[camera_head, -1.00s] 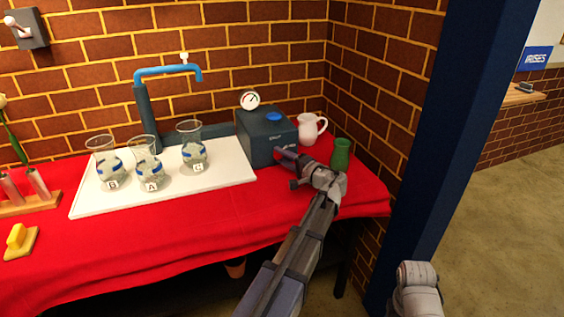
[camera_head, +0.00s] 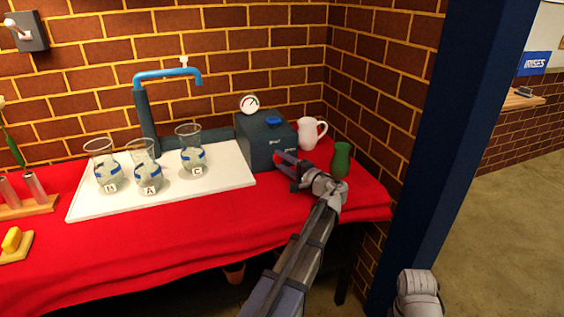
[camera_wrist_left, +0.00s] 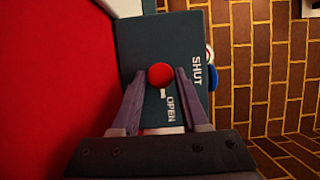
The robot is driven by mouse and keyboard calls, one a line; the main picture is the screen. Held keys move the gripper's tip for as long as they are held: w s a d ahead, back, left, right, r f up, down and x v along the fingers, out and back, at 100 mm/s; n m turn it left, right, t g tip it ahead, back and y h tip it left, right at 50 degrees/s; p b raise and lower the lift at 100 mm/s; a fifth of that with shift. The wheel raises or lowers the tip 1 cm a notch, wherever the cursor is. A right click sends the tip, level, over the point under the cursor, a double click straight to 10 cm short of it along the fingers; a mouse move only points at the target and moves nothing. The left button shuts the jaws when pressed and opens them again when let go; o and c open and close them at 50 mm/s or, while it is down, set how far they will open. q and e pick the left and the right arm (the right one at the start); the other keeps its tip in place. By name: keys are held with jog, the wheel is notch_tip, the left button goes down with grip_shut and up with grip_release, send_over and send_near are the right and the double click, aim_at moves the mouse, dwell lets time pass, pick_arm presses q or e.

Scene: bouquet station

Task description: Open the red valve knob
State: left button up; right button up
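The red valve knob (camera_wrist_left: 161,75) is on a dark box (camera_wrist_left: 140,45) in the left wrist view. A white mark below the knob points toward the word OPEN; the word SHUT is printed further to the right. My left gripper (camera_wrist_left: 160,72) is open, with one finger on each side of the knob and small gaps to it. In the head view the dark box (camera_head: 258,152) stands at the right of the table, and my left gripper (camera_head: 283,168) is at its front. A bit of red shows by the fingers there.
A round gauge (camera_head: 250,105) and a blue part (camera_head: 274,121) are on the box. A white tray (camera_head: 228,178) with three glass flasks and a blue tap (camera_head: 150,78) are left.

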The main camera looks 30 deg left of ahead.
pick_arm(q)
jog(key=o, duration=0.3)
jog(key=shift+v, duration=3.9)
